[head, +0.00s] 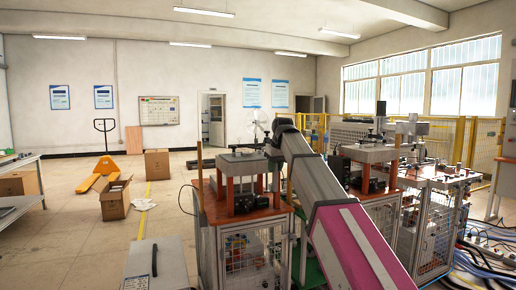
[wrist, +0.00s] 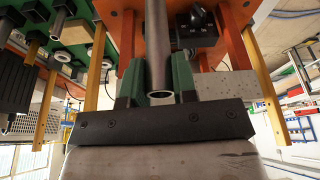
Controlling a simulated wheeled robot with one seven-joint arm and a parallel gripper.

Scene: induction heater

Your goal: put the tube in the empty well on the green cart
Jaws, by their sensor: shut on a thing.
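In the wrist view, my gripper (wrist: 158,78) has two green fingers closed on a grey metal tube (wrist: 156,35). The tube is hollow, with its open end between the fingers and its length running up out of the frame. A green surface (wrist: 80,50), perhaps part of the green cart, shows at the upper left, with a short metal tube (wrist: 62,18) and dark cylinders on it. I cannot make out an empty well. In the head view the gripper and held tube are hidden or too small to tell.
An orange-framed bench machine (wrist: 135,55) with a black device (wrist: 195,30) is close behind the fingers. In the head view, machine benches (head: 240,225) stand around my arm. Cardboard boxes (head: 115,200) and a yellow pallet truck (head: 100,175) stand on open floor at left.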

